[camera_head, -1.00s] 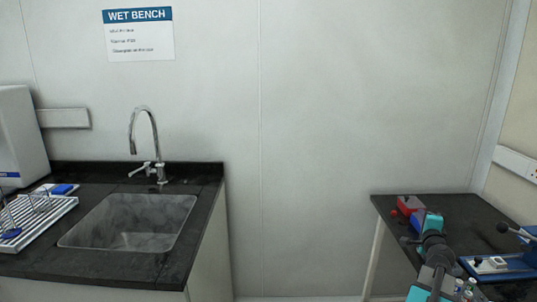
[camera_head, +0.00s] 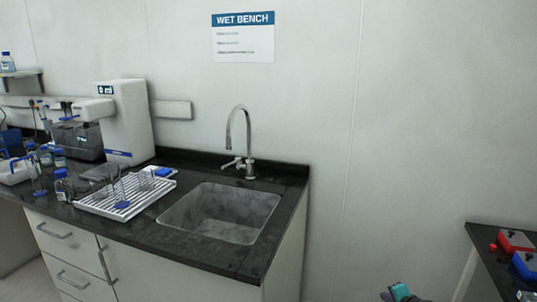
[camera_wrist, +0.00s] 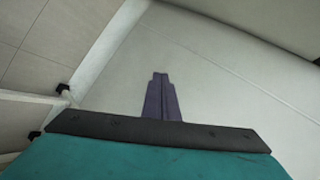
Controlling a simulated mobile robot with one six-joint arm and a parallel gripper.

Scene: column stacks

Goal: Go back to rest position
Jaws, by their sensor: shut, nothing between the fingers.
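My gripper (camera_wrist: 161,97) shows in the wrist view as two dark fingers pressed together, pointing up in the picture, with nothing between them. The teal and black body of my wrist fills the bottom of that view. In the head view only a small teal part of my arm shows at the bottom edge, right of the middle. The fingers cannot be made out there.
A dark-topped bench (camera_head: 195,237) with a sink (camera_head: 220,212), tap (camera_head: 240,145), white drying rack (camera_head: 128,190) and dispenser (camera_head: 125,120) stands left. Another dark bench (camera_head: 490,262) at right holds a red box (camera_head: 517,241) and a blue box (camera_head: 526,265). Bare wall lies between.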

